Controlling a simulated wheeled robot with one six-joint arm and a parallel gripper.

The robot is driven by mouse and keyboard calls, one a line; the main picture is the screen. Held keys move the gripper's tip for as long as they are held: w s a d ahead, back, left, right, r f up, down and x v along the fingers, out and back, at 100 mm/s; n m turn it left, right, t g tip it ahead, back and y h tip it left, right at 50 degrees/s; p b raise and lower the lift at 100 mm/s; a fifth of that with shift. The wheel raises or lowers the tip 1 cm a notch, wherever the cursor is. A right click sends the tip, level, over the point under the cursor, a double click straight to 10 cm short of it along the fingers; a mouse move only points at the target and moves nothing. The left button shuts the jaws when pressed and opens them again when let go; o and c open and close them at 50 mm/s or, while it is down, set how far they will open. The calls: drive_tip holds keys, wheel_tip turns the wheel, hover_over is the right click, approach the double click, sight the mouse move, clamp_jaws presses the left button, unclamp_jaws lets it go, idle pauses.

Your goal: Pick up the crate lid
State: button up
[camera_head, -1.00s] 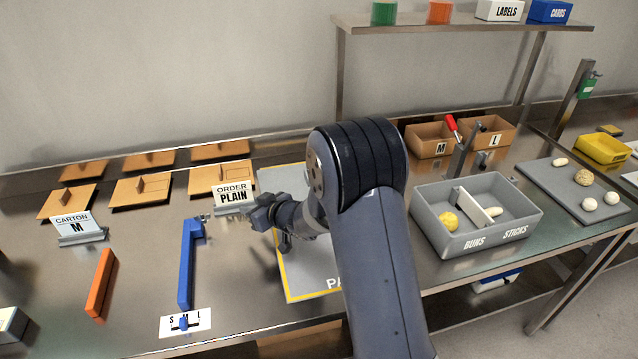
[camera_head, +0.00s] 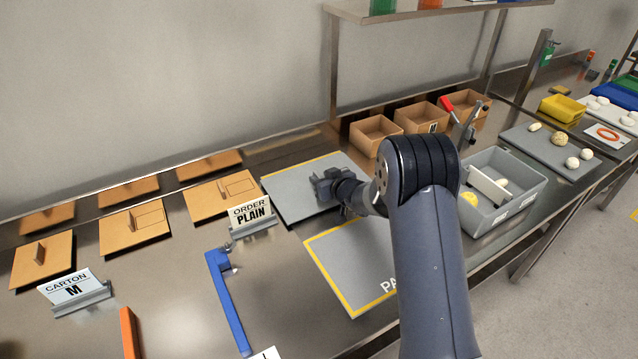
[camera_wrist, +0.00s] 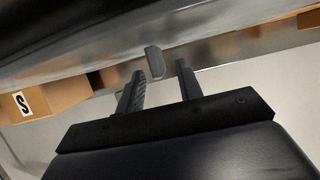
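A flat grey panel (camera_head: 290,190) with a yellow line along its far edge lies at the back of the steel bench; it may be the crate lid, but I cannot be sure. My gripper (camera_head: 322,184) is over this panel, its fingers pointing left and back. In the wrist view the two fingers (camera_wrist: 160,88) are apart. A small grey upright tab (camera_wrist: 155,62) shows between and just beyond their tips, with no clear contact. The grey crate (camera_head: 513,215), with a divider and dough pieces inside, stands on the right.
Three open cartons (camera_head: 375,150) stand behind my gripper. Several brown lids with upright tabs (camera_head: 134,236) lie at left. The ORDER PLAIN sign (camera_head: 250,213) stands close left of the panel. A yellow-edged grey mat (camera_head: 340,262) lies in front. A shelf (camera_head: 440,10) hangs above the cartons.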

drive_tip(key=shift+w+a+f, duration=0.2)
drive_tip(key=shift+w+a, duration=0.15)
drive_tip(key=shift+w, duration=0.15)
drive_tip(key=shift+c, duration=0.2)
clamp_jaws()
